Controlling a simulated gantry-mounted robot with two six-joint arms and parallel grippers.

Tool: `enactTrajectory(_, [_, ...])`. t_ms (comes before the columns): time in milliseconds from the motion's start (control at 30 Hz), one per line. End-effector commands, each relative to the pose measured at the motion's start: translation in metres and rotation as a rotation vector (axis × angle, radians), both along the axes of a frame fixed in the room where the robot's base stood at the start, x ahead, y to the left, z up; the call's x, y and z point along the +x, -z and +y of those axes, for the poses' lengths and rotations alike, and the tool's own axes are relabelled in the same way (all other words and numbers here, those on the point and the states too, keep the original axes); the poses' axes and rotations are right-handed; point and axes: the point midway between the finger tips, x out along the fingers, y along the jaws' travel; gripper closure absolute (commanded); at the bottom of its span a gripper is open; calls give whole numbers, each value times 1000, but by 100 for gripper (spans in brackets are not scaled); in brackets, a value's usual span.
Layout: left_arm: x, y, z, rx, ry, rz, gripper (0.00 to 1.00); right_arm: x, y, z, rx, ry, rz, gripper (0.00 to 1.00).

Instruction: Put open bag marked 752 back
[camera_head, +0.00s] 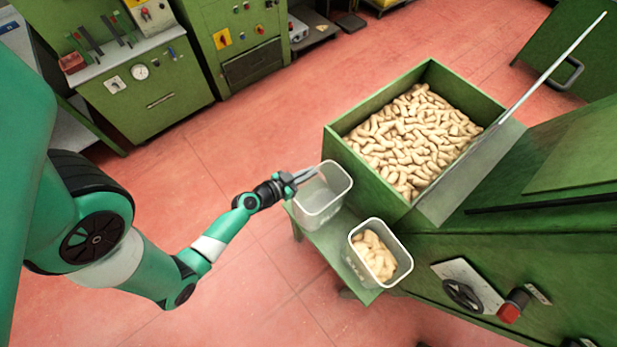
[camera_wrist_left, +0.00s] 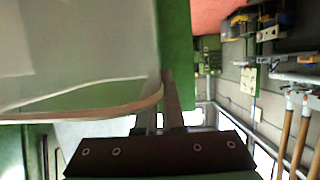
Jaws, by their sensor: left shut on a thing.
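My left gripper (camera_head: 304,176) is shut on the rim of a clear, empty-looking container (camera_head: 322,212), which is at the left end of a narrow green ledge. In the left wrist view the container (camera_wrist_left: 75,60) fills the left side, with its rim between the fingers of the gripper (camera_wrist_left: 168,105). A second clear container (camera_head: 359,265) stands to its right on the ledge and holds pale cork-like pieces (camera_head: 374,254). I see no bag and can read no number 752. My right gripper is not in view.
A green hopper (camera_head: 371,185) full of pale pieces (camera_head: 411,138) stands behind the ledge (camera_head: 330,246). A green machine with a black handwheel (camera_head: 463,294) and a red knob (camera_head: 509,312) is at the right. Green cabinets (camera_head: 150,90) stand at the back left. Red floor between is clear.

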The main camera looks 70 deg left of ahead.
Motion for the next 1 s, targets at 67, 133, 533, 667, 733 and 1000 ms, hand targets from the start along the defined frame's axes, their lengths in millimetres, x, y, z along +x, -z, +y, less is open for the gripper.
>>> enactTrajectory(67, [0,21,0,-2,1,1,100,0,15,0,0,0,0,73])
enactTrajectory(133, [0,30,0,-2,-1,0,100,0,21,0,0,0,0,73])
enactTrajectory(533, [-1,31,0,-1,0,2,68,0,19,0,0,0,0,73])
enactTrajectory(667, [-1,31,0,0,0,1,65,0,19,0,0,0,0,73])
enactTrajectory(733, [-1,31,0,0,0,1,65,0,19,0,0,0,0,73])
enactTrajectory(1000, [-15,26,-5,-1,-3,0,65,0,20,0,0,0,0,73])
